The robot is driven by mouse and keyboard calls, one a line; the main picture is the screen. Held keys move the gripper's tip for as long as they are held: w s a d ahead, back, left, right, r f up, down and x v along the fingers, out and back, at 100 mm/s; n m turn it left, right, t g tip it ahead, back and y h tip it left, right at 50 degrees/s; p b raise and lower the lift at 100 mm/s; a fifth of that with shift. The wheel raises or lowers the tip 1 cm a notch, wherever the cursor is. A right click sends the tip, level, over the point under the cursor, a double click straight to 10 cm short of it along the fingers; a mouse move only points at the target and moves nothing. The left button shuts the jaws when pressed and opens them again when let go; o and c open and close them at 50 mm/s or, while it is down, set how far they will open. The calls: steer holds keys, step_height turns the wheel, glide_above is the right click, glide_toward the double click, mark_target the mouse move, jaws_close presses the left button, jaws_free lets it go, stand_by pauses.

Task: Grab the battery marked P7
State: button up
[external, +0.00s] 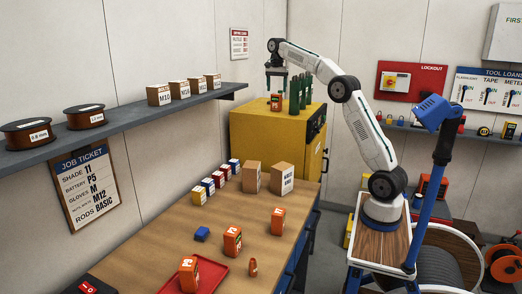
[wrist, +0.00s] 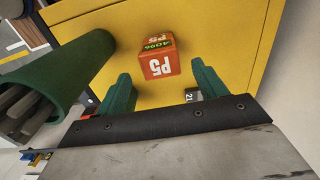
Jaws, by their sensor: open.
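An orange battery (wrist: 157,66) marked P5, with "40%" on its green label, stands on the yellow cabinet (external: 262,140); it also shows in the external view (external: 276,102). My gripper (wrist: 160,72) is open above this battery, its two green fingers apart on either side in the picture, seemingly not touching it. In the external view my gripper (external: 276,74) hangs over the cabinet's back left part. More orange batteries are on the wooden table: one (external: 278,221), another (external: 232,243), and one (external: 188,274) at the red tray. Their marks are too small to read; I see no legible P7.
Green cylinders (external: 302,92) stand on the cabinet close beside the battery; a large one (wrist: 75,65) fills the wrist view's left. Cartons (external: 282,178) and small coloured boxes (external: 208,186) stand on the table. A job ticket (external: 85,180) on the wall reads battery P5.

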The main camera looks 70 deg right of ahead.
steer(key=shift+c, duration=0.8)
steer(key=shift+a, duration=0.15)
steer(key=w+a+f+n+y, duration=0.1)
steer(key=a+f+n+y, duration=0.1)
steer(key=a+f, duration=0.45)
steer(key=w+a+f+n+y, duration=0.1)
steer(key=a+f+n+y, duration=0.15)
steer(key=a, duration=0.65)
steer(key=m+g+y, duration=0.1)
steer(key=m+y, duration=0.2)
steer(key=y, duration=0.6)
glide_toward(277, 223)
steer(key=shift+w+d+f, duration=0.1)
steer(key=shift+w+d, duration=0.15)
steer(key=shift+d, duration=0.1)
steer(key=shift+a+f, duration=0.1)
steer(key=shift+a, duration=0.2)
steer(key=x, duration=0.7)
steer(key=shift+s+a, duration=0.15)
steer(key=shift+c, duration=0.3)
steer(key=c, duration=1.2)
